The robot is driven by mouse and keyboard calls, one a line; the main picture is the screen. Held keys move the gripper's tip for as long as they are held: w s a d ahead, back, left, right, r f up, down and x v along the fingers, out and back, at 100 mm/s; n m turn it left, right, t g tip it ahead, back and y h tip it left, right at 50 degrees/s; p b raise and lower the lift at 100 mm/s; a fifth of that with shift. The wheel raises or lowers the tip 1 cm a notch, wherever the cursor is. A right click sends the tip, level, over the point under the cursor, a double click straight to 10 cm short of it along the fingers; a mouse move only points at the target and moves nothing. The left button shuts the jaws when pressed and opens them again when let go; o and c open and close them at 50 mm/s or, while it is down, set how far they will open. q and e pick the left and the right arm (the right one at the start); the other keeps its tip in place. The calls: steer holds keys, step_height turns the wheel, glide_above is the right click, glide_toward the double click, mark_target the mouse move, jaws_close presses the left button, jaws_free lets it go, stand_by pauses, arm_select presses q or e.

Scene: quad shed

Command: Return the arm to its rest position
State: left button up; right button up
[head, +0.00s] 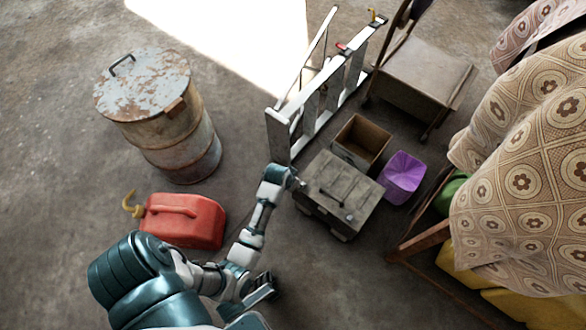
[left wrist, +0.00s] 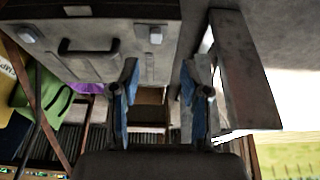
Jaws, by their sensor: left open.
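My left arm comes in from the lower left of the head view, bends at the elbow and reaches up toward the grey toolbox (head: 337,193). Its left gripper (head: 297,184) is at the toolbox's left edge, small and partly hidden by the wrist. In the left wrist view, the two fingers of the left gripper (left wrist: 160,95) stand wide apart with nothing between them. The toolbox (left wrist: 105,30) fills the upper left there, with its dark handle and latches. Whether the gripper touches it I cannot tell.
A metal stepladder (head: 282,128) stands just beyond the gripper, also close on the right in the wrist view (left wrist: 245,75). A red jerrycan (head: 183,222) and rusty drum (head: 163,130) stand left. An open box (head: 362,140) and purple bin (head: 402,176) are right. Floor between is clear.

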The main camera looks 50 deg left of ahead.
arm_select(q)
steer(key=shift+s+r, duration=0.3)
steer(key=shift+r, duration=0.3)
